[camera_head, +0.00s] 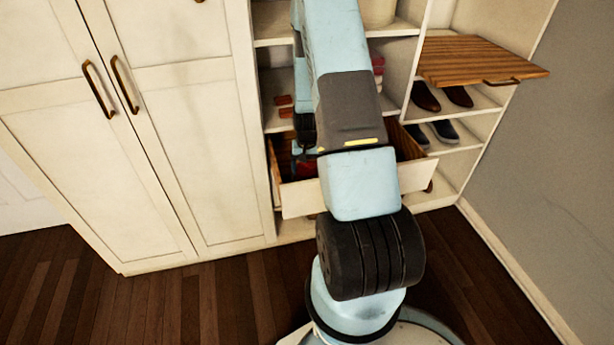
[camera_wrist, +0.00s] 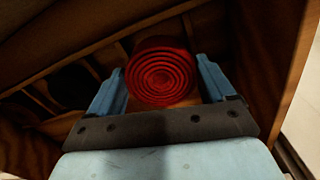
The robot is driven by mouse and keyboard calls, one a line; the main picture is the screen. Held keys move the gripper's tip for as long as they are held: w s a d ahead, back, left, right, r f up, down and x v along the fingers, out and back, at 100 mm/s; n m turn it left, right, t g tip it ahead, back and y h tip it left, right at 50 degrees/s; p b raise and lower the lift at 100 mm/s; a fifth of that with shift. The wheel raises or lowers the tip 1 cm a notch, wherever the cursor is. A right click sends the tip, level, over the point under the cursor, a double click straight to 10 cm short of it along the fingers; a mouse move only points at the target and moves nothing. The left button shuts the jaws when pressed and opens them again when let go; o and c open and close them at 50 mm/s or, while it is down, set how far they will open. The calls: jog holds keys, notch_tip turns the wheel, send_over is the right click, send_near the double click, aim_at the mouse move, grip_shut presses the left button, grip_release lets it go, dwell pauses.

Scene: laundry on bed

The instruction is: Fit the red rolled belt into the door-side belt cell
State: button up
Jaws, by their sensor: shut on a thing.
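The red rolled belt (camera_wrist: 160,76) shows as a spiral coil in the wrist view. It sits between the two blue fingers of my gripper (camera_wrist: 160,88), which is shut on it. Wooden dividers (camera_wrist: 75,55) and the wooden wall of a drawer surround the belt. In the head view my gripper (camera_head: 303,160) reaches down into the open drawer (camera_head: 303,198), and a bit of red shows there. My arm covers much of the drawer. I cannot tell whether the belt touches the cell floor, nor which cell is the door-side one.
Closed cabinet doors (camera_head: 150,110) with brass handles stand at the left. At the right, a slatted wooden board (camera_head: 475,60) juts out above shelves with brown shoes (camera_head: 440,96) and dark shoes (camera_head: 432,133). Small orange-brown items (camera_head: 285,106) lie on the shelf above the drawer. Dark floor is clear in front.

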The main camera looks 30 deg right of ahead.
aim_at(307, 169)
jog(key=shift+f, duration=2)
jog(key=shift+s+f, duration=0.1)
jog(key=shift+f, duration=0.15)
